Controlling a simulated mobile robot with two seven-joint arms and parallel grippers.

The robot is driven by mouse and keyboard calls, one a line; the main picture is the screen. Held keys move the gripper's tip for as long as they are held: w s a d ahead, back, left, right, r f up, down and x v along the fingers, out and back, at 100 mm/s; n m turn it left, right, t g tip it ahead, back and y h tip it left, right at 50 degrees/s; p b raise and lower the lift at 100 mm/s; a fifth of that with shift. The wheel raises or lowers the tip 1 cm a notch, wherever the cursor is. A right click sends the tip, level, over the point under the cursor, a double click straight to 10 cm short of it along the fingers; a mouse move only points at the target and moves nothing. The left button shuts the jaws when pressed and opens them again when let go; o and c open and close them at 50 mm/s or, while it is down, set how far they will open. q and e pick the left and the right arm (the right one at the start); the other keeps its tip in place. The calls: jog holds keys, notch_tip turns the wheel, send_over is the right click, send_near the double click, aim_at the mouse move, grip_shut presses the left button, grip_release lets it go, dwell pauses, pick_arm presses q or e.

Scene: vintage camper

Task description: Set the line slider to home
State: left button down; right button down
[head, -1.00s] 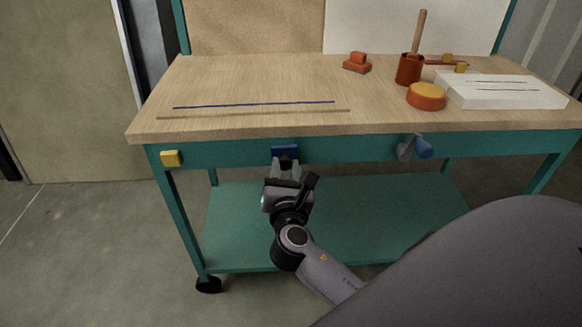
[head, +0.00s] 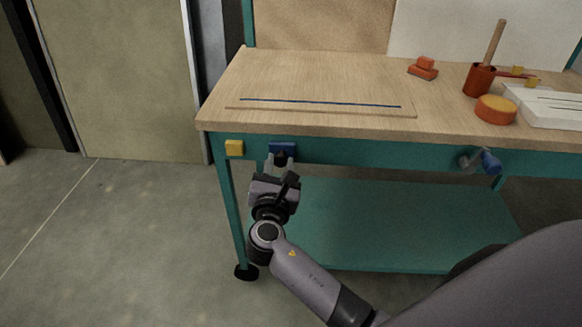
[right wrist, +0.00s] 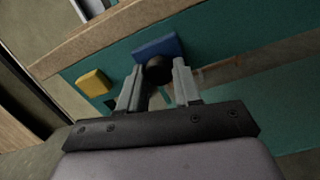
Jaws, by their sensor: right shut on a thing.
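The line slider is a blue block (head: 282,149) with a dark knob, on the teal front rail (head: 360,152) of the workbench. A yellow block (head: 234,148) sits on the same rail to its left, with a gap of bare rail between the two. My right gripper (head: 279,161) is shut on the slider's knob from the front. In the right wrist view the dark round knob (right wrist: 159,69) is between the two grey fingers, with the blue plate (right wrist: 158,46) behind it and the yellow block (right wrist: 94,82) to the left. My left gripper is not in view.
A blue-handled grey fitting (head: 488,162) sticks out of the rail further right. A thin blue line (head: 320,103) runs along the wooden bench top (head: 300,75). Orange items and a white slab (head: 550,110) are at the right. The floor left of the bench is clear.

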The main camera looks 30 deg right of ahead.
jog(key=shift+w+a+r, duration=0.15)
jog(key=shift+r, duration=0.05)
jog(key=c, duration=1.1)
grip_release()
jog(key=o, duration=0.3)
jog(key=shift+w+a+f, duration=0.1)
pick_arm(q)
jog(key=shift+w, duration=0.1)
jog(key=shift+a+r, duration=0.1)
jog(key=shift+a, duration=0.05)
pick_arm(e)
jog(key=shift+f, duration=0.1)
